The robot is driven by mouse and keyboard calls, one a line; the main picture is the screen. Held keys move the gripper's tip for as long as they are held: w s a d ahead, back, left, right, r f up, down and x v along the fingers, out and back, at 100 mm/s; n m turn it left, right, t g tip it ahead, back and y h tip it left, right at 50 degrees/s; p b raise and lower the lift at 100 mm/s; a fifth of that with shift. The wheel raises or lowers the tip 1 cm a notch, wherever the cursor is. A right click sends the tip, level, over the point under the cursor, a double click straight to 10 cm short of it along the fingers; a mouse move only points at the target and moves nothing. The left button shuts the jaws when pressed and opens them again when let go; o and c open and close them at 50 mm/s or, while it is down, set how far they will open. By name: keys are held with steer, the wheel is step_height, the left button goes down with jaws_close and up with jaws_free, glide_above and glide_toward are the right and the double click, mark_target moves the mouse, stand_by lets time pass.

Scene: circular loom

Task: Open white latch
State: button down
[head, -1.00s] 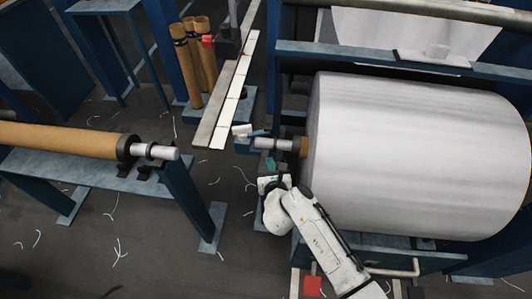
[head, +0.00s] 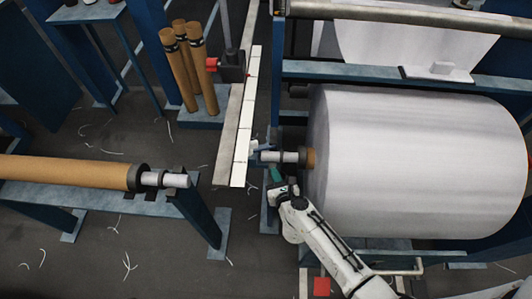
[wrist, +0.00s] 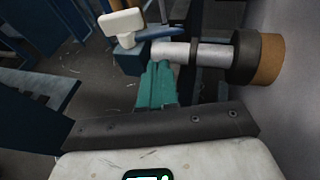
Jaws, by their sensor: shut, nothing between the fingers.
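The white latch (wrist: 122,22) is a small white block-shaped handle at the upper left of the wrist view. It stands over a dark blue block (wrist: 130,58) beside the end of the roll's metal shaft (wrist: 195,53). In the head view the latch (head: 253,145) is small, just left of the shaft end. My gripper (wrist: 158,68) has teal fingers, shut and empty. They point toward the shaft end, below and right of the latch, apart from the latch. In the head view my gripper (head: 275,175) is just below the shaft and partly hidden by my wrist.
A large white roll (head: 415,160) fills the right side, close to my arm. A brown roll (head: 70,172) lies on a blue stand at left. Several brown tubes (head: 188,65) stand behind, beside a long pale rail (head: 240,120). Floor between the stands is open, with scraps.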

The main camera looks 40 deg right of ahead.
steer(key=b, duration=0.1)
glide_toward(265, 148)
steer(key=x, duration=0.5)
steer(key=shift+f, duration=0.2)
steer(key=shift+w+d, duration=0.25)
steer(key=shift+w, duration=0.25)
